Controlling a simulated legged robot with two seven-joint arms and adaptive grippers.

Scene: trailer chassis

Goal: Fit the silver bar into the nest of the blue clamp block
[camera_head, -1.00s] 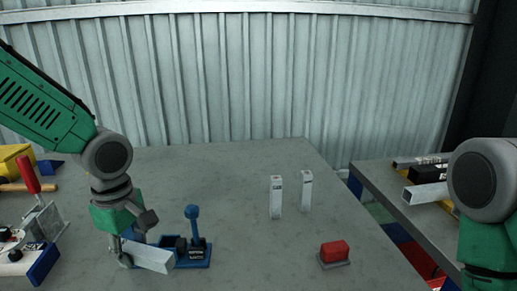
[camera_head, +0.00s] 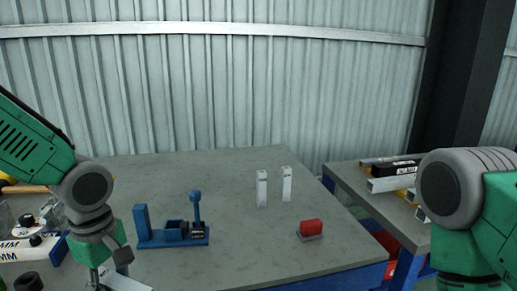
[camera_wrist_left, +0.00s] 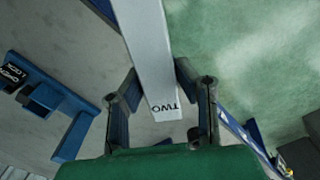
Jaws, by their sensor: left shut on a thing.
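The silver bar (camera_head: 125,283) is in my left gripper (camera_head: 104,276), at the bottom left of the head view. In the left wrist view the bar (camera_wrist_left: 148,45) runs away between the fingers of the left gripper (camera_wrist_left: 160,100), with "TWO" printed near its end. The gripper is shut on it. The blue clamp block (camera_head: 160,239) stands on the table beyond the gripper and to its right, with an upright blue post and a blue lever. It also shows at the left of the left wrist view (camera_wrist_left: 72,104). The bar is apart from it. My right gripper is out of view.
Two upright white bars (camera_head: 262,190) (camera_head: 286,184) and a red block (camera_head: 310,228) stand to the right on the grey table (camera_head: 240,250). A fixture with clear panels (camera_head: 30,240) is at the left. A side table (camera_head: 345,175) holds several bars. The table's middle is clear.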

